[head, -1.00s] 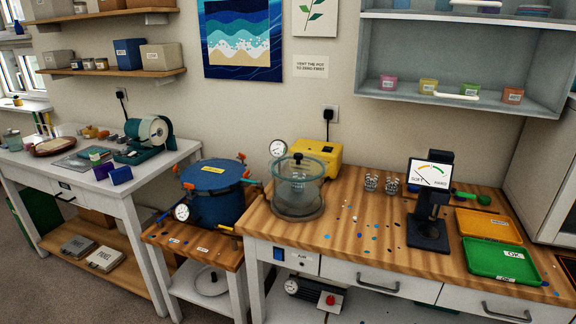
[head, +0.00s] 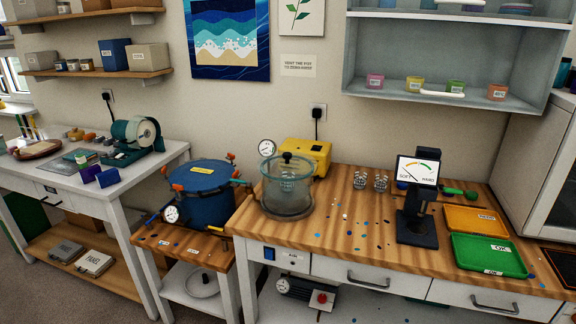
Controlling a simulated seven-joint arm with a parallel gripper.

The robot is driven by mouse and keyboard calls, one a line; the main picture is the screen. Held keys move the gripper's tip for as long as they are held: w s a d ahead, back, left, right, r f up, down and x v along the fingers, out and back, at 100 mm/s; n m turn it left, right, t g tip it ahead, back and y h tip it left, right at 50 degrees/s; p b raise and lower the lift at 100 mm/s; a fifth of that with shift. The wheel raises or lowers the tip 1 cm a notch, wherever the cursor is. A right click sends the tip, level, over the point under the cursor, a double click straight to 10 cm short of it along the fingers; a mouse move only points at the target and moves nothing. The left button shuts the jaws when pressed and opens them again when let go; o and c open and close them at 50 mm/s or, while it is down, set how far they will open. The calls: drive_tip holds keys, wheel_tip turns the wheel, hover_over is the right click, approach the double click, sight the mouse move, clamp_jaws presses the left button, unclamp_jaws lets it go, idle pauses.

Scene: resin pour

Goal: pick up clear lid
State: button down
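The clear lid (head: 287,164) is a see-through disc with a dark knob on top. It sits on the clear round chamber (head: 287,196) on the wooden bench, left of the middle in the head view. A glass-like item shows faintly inside the chamber. My gripper is not in view.
A yellow pump box (head: 305,155) and a round gauge (head: 267,147) stand close behind the chamber. A blue pot (head: 203,197) stands on a lower stand to the left. Two small patterned cups (head: 370,181), a black tester (head: 418,215), an orange tray (head: 478,222) and a green tray (head: 487,257) are to the right.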

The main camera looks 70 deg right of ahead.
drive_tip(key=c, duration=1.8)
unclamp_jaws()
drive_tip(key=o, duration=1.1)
